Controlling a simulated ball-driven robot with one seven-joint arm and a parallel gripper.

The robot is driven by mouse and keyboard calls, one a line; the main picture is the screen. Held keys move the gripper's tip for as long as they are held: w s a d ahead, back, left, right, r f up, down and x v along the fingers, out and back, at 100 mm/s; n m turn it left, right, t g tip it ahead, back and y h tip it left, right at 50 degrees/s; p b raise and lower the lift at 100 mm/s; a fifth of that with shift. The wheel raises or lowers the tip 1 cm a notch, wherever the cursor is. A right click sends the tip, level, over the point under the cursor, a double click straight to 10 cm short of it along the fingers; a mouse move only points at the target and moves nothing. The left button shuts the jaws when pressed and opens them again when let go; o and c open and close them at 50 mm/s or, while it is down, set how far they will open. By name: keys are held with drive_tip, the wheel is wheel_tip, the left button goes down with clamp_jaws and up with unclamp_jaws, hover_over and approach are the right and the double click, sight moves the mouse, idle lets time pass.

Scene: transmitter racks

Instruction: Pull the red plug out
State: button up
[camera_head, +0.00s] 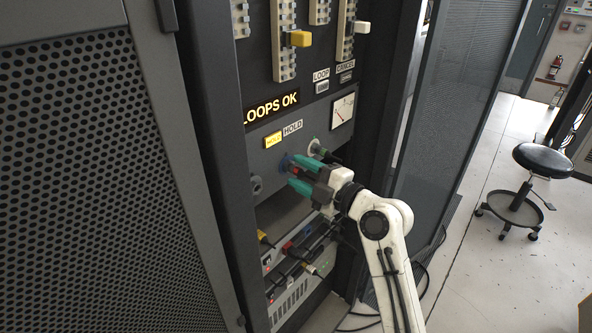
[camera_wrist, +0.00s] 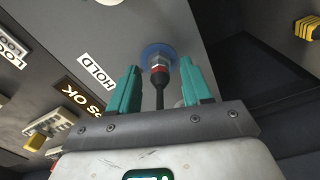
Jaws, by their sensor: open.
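The red plug (camera_wrist: 159,70) sits in a blue-ringed socket (camera_wrist: 158,50) on the grey rack panel, with a dark cable running back from it toward my gripper. In the head view the plug (camera_head: 295,171) is partly covered by my gripper's fingers. My gripper (camera_wrist: 160,68) has two teal fingers, spread apart, one on each side of the plug, with a visible gap on both sides. In the head view my gripper (camera_head: 297,173) reaches the panel from the right. I cannot tell the exact depth of the fingertips.
A green-ringed socket (camera_head: 316,147) with a dark plug is close to the upper finger. An empty grey socket (camera_head: 257,185) is at left. A lit display (camera_head: 271,108) reads LOOPS OK, above a yellow HOLD button (camera_head: 273,140). Cables hang below. A stool (camera_head: 543,160) stands at right.

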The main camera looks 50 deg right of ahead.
drive_tip(key=shift+b, duration=0.5)
idle(0.4)
clamp_jaws()
idle(0.4)
drive_tip(key=shift+s+f, duration=0.1)
drive_tip(key=shift+s, duration=0.1)
drive_tip(key=shift+s+d+b, duration=0.1)
drive_tip(key=shift+s+b, duration=1.75)
drive_tip(key=shift+s, duration=1)
